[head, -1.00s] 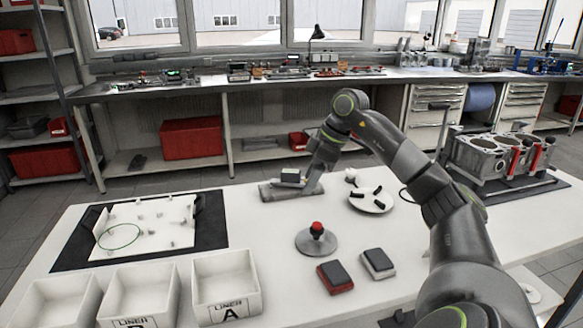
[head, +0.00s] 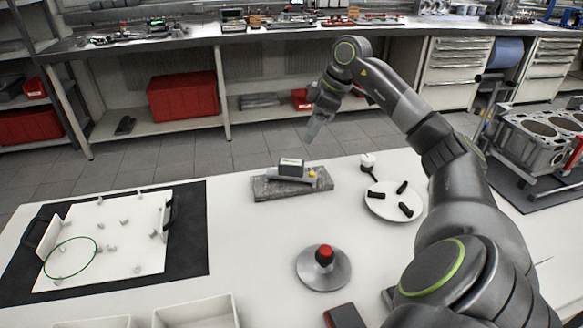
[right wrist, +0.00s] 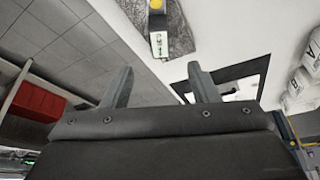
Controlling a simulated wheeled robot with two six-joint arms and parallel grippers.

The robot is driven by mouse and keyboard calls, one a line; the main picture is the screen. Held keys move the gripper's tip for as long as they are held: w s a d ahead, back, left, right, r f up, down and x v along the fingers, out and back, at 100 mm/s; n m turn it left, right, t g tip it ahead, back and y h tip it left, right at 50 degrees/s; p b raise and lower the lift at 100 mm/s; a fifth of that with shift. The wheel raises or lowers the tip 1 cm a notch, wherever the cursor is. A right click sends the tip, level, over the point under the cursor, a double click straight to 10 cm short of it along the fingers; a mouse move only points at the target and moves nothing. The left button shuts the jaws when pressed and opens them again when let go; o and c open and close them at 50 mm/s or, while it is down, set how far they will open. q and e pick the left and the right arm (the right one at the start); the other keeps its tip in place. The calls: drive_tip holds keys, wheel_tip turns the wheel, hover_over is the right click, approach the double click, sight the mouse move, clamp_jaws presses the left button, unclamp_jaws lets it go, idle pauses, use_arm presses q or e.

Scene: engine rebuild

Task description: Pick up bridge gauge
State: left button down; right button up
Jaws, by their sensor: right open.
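The bridge gauge (head: 291,168) is a dark box with a light label on a metal bar, with a yellow knob at its right. It rests on a grey stone block (head: 262,188) near the far edge of the white table. My right gripper (head: 316,130) is above and beyond the block, apart from the gauge. In the right wrist view the gripper (right wrist: 160,85) has its fingers spread with nothing between them. There the gauge (right wrist: 159,42) lies past the fingertips on the stone block (right wrist: 180,32). My left gripper is not in view.
A white plate (head: 380,208) with several black parts lies right of the block. A round base with a red knob (head: 324,256) stands nearer. A white tray (head: 120,262) on a black mat is left, an engine block (head: 535,140) right.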

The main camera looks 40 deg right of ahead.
sight(292, 162)
drive_tip(key=x, duration=1.5)
drive_tip(key=shift+w+p, duration=0.25)
drive_tip(key=shift+p, duration=0.15)
drive_tip(key=shift+r, duration=0.1)
clamp_jaws()
